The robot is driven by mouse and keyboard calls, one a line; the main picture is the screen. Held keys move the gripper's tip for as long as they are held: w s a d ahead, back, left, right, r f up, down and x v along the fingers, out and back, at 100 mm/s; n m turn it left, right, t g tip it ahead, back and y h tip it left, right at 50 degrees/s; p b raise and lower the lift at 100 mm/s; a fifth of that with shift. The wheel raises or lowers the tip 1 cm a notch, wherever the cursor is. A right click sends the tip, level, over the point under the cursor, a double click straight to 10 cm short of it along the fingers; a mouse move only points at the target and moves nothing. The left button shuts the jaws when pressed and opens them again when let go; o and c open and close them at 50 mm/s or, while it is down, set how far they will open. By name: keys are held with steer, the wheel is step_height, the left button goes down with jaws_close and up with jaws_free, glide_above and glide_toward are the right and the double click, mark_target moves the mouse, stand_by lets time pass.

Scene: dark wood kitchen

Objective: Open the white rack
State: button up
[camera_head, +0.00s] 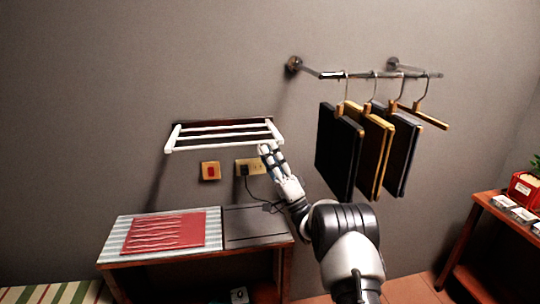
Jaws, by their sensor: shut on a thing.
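The white rack (222,134) is on the wall at the upper left of centre in the head view. It has several white bars and a dark backing, and its bars stand out from the wall. My gripper (266,149) is at the rack's right front corner. It is shut on the rack there, at the right end of the front bar. The fingertips partly hide that corner, so the exact contact is hard to see.
A red switch (210,171) and a socket (250,167) with a plugged cable are below the rack. A low table (190,258) holds a red mat (166,233). A wall rail (370,75) with hanging dark boards (340,150) is to the right. A side table (500,225) stands far right.

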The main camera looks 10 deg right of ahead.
steer(key=v, duration=0.7)
steer(key=shift+s+f, duration=0.2)
steer(key=shift+d, duration=0.1)
